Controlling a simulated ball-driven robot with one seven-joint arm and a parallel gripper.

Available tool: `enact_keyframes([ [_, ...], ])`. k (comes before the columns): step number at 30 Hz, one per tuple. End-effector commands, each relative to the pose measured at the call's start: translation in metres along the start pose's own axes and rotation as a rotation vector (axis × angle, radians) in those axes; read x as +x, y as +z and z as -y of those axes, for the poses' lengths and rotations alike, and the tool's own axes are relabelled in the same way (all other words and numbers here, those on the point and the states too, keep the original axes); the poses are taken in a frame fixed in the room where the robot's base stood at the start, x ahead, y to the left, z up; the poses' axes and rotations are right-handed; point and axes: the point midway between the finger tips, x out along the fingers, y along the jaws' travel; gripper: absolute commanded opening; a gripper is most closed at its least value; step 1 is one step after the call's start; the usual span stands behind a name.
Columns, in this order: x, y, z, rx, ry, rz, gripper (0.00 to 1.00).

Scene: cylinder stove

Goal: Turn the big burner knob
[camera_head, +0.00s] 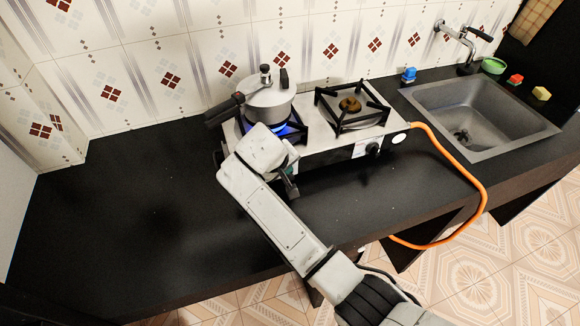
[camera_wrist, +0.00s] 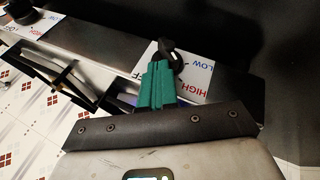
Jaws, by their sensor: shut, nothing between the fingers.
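A two-burner stove (camera_head: 333,150) stands on the black counter. A pressure cooker (camera_head: 268,103) sits on its left burner, with a blue flame (camera_head: 284,131) beneath. In the wrist view, a black knob (camera_wrist: 171,54) sits on a white label reading LOW and HIGH. My gripper (camera_wrist: 157,68) has its teal fingers shut and empty, with the tips right at this knob; I cannot tell if they touch. In the head view, my arm hides the left knob, and the right knob (camera_head: 372,148) is clear of it. I cannot tell which is the big burner's knob.
An empty right burner (camera_head: 350,104) has a black grate. An orange hose (camera_head: 460,165) runs from the stove's right side over the counter edge. A sink (camera_head: 478,112) is at right, with small coloured items behind it. The counter left of the stove is clear.

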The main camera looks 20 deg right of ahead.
Motion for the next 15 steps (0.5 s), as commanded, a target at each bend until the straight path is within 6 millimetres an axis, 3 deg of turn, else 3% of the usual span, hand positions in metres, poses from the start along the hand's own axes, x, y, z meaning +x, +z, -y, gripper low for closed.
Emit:
enact_keyframes([
  [15,-0.0005,-0.0013,0.0064,0.0,-0.001,0.001,0.0],
])
